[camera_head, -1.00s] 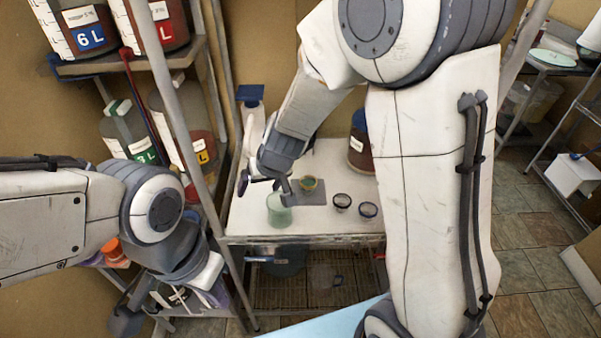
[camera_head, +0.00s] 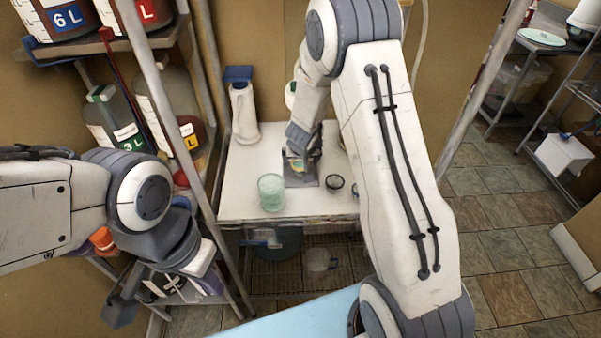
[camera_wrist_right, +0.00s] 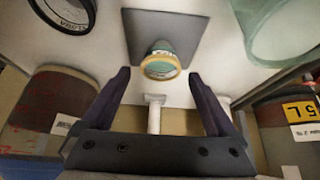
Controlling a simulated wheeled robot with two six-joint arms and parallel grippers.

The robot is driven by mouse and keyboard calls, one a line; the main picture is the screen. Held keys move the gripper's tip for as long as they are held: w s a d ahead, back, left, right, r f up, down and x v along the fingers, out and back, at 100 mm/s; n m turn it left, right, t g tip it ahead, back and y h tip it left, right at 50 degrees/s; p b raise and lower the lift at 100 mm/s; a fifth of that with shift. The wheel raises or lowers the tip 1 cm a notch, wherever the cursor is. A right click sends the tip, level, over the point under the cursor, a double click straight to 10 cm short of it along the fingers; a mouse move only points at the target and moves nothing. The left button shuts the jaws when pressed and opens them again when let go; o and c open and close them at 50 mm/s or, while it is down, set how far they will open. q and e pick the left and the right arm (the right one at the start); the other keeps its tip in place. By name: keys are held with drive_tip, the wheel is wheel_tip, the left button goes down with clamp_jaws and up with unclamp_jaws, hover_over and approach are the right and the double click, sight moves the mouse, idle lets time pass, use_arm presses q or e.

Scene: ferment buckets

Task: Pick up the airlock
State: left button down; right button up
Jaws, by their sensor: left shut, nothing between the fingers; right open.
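A small green piece with an amber rim, which looks like the airlock (camera_wrist_right: 162,62), stands on a dark grey square plate (camera_wrist_right: 182,28) on the white table. In the head view it (camera_head: 296,166) is partly hidden by my right gripper (camera_head: 303,150), which hangs right over the plate. In the right wrist view my right gripper (camera_wrist_right: 165,95) is open. The airlock shows just beyond the gap between its fingertips, with nothing held. My left gripper (camera_head: 158,297) is shut and empty, low at the left, away from the table.
A pale green glass (camera_head: 271,192) stands left of the plate, and a dark-rimmed round jar (camera_head: 334,181) right of it. A white bottle with a blue cap (camera_head: 244,112) stands at the table's back left. A shelf post (camera_head: 165,95) rises at the left.

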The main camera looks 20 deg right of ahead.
sight(300, 164)
drive_tip(key=x, duration=0.3)
drive_tip(key=shift+a+f+b, duration=0.1)
drive_tip(key=shift+f+b, duration=0.2)
drive_tip(key=shift+b, duration=0.05)
drive_tip(key=shift+s, duration=0.1)
drive_tip(key=c, duration=1.4)
drive_tip(key=shift+r, duration=0.2)
drive_tip(key=shift+c, duration=0.2)
